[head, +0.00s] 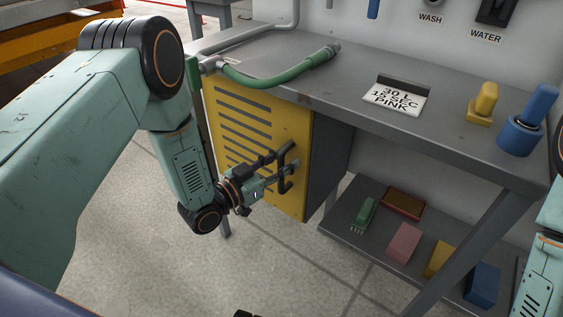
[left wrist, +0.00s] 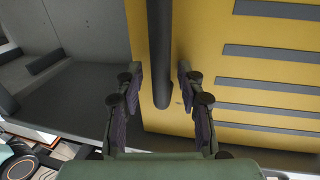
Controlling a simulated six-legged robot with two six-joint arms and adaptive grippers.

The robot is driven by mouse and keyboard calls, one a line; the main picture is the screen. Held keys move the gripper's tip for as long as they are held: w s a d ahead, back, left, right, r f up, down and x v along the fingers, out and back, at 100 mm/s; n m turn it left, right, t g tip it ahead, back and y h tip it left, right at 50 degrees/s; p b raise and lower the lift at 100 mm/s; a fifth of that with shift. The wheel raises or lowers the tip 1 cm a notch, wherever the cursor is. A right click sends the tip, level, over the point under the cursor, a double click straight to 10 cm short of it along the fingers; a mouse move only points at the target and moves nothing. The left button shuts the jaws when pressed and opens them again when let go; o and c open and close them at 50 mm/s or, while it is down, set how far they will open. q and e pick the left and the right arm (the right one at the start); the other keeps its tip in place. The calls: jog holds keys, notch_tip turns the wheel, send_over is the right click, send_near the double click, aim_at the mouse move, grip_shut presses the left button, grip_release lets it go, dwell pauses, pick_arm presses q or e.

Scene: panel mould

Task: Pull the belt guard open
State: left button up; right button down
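The belt guard (head: 245,125) is a yellow panel with dark slots on the front of a cabinet under the bench. It appears flush with the cabinet's dark side. Its dark bar handle (head: 288,168) stands near the right edge. My left gripper (head: 280,166) is at this handle. In the left wrist view, the yellow guard (left wrist: 215,75) fills the right side and the handle (left wrist: 160,60) runs down between the two fingers (left wrist: 160,95). Gaps show on both sides of the bar, so the fingers are open around it.
The grey bench top (head: 360,125) holds a green hose (head: 275,78), a sign card (head: 396,97), a yellow-handled tool (head: 484,103) and a blue one (head: 527,122). A lower shelf (head: 345,228) carries brushes and coloured blocks. Open floor (head: 165,265) lies before the guard.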

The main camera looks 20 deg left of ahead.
pick_arm(q)
jog(key=shift+c, duration=0.4)
jog(key=shift+a, duration=0.1)
grip_shut()
dwell(0.3)
